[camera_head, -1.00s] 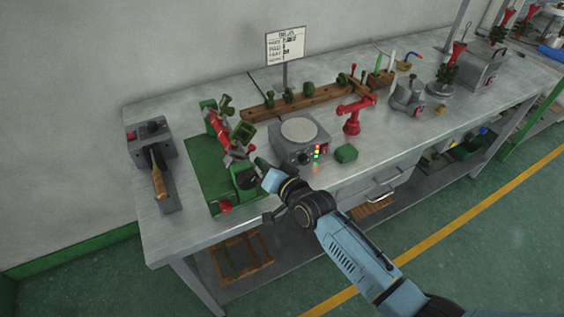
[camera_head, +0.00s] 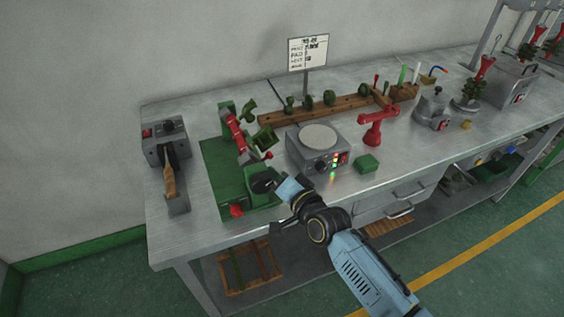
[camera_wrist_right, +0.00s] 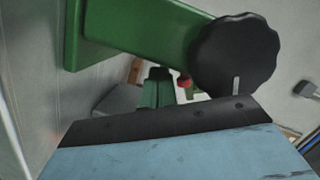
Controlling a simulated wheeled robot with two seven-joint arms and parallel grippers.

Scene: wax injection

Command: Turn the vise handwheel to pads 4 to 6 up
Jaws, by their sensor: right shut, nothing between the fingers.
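The vise stands on a green base plate (camera_head: 218,160) at the left of the bench. It has a red bar (camera_head: 236,130) with green pads (camera_head: 264,138) and a green housing (camera_head: 232,190). Its black handwheel (camera_head: 262,183) faces my right arm; the handwheel also shows large in the wrist view (camera_wrist_right: 237,55), with a light mark at its lower edge. Pad numbers are not readable. My right gripper (camera_head: 278,186) is shut and empty, close beside the handwheel; contact cannot be told. My left gripper is not in view.
A grey hotplate (camera_head: 318,160) stands right of the vise, with a green block (camera_head: 367,163) and a red clamp stand (camera_head: 377,128) beyond. A grey device with a wooden-handled tool (camera_head: 169,182) is at the left. A wooden rack (camera_head: 325,108) lies behind.

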